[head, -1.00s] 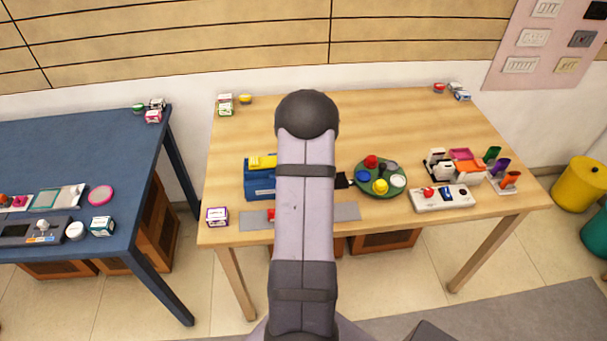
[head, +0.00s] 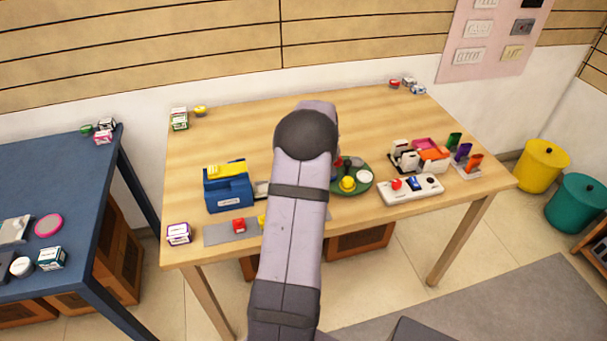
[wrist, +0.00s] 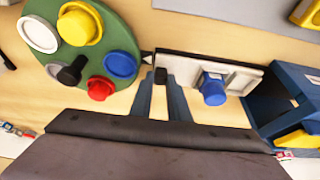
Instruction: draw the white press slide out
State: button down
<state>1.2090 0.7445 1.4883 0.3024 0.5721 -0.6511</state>
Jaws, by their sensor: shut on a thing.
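The blue press (head: 228,192) with a yellow top stands at the left part of the wooden table. Its white slide (head: 262,188) sticks out of its right side, partly behind my arm. In the wrist view the slide (wrist: 238,80) reaches from the open blue housing (wrist: 283,102), with a blue round piece (wrist: 213,90) on it. My gripper (wrist: 161,77) is shut on the slide's outer end, at a small dark part. The exact contact is partly hidden by the fingers. In the head view my gripper is hidden behind my arm.
A green round tray (wrist: 120,35) with coloured pieces lies close beside my gripper. A grey strip (head: 217,232) with a red piece (head: 239,226) lies in front of the press. A white panel (head: 412,190) stands right. The table's back middle is clear.

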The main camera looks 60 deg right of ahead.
jog(key=shift+s+d, duration=0.15)
jog(key=shift+s, duration=0.05)
jog(key=c, duration=1.7)
grip_release()
jog(key=shift+r, duration=0.15)
jog(key=shift+p+v, duration=1.85)
jog(key=shift+v, duration=2.05)
notch_tip(320, 180, up, 5)
jog(key=p, duration=0.3)
jog(key=shift+p, duration=0.3)
